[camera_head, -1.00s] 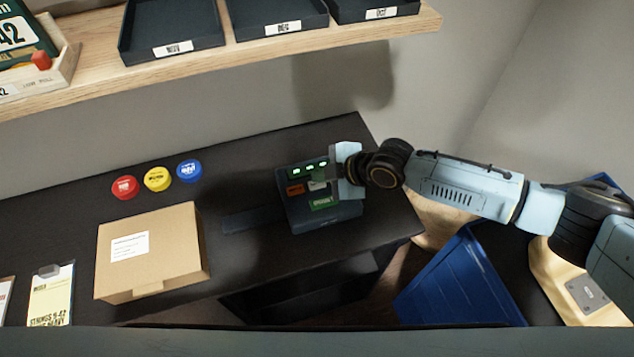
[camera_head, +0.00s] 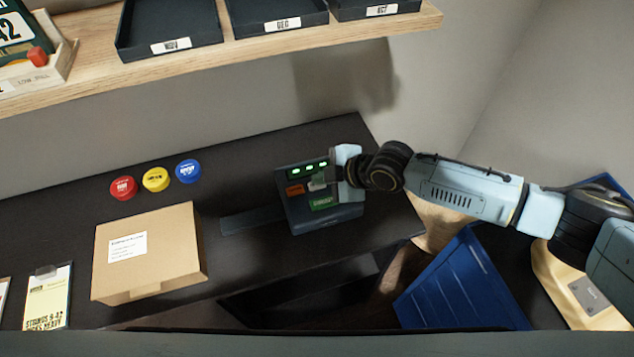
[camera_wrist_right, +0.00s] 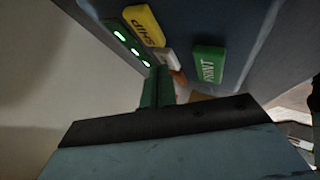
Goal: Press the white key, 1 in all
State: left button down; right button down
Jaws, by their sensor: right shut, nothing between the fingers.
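A dark keypad box (camera_head: 345,213) stands at the right end of the dark table, with three lit green marks on its top strip. It carries an orange key (camera_head: 295,189), a green key (camera_head: 321,203) and a white key, which my right gripper (camera_head: 324,180) largely covers in the head view. In the right wrist view the white key (camera_wrist_right: 165,58) sits between a yellow key (camera_wrist_right: 145,25) and the orange one. My right gripper's fingers (camera_wrist_right: 157,85) are shut and empty, their tips right at the white key. Whether they touch it I cannot tell. My left gripper is out of view.
A cardboard box (camera_head: 150,255) stands left of the keypad. Red (camera_head: 123,187), yellow (camera_head: 156,179) and blue (camera_head: 188,171) round buttons lie behind it. A wooden shelf (camera_head: 245,48) with dark trays hangs above. A blue bin (camera_head: 455,285) stands beyond the table's right end.

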aim_at(321, 186)
jog(key=shift+f, duration=0.15)
dwell(0.4)
jog(key=shift+r+p, duration=0.6)
jog(key=shift+r, duration=0.25)
jog(key=shift+r, duration=0.1)
notch_tip(321, 186, up, 5)
jog(key=p, duration=0.4)
dwell(0.5)
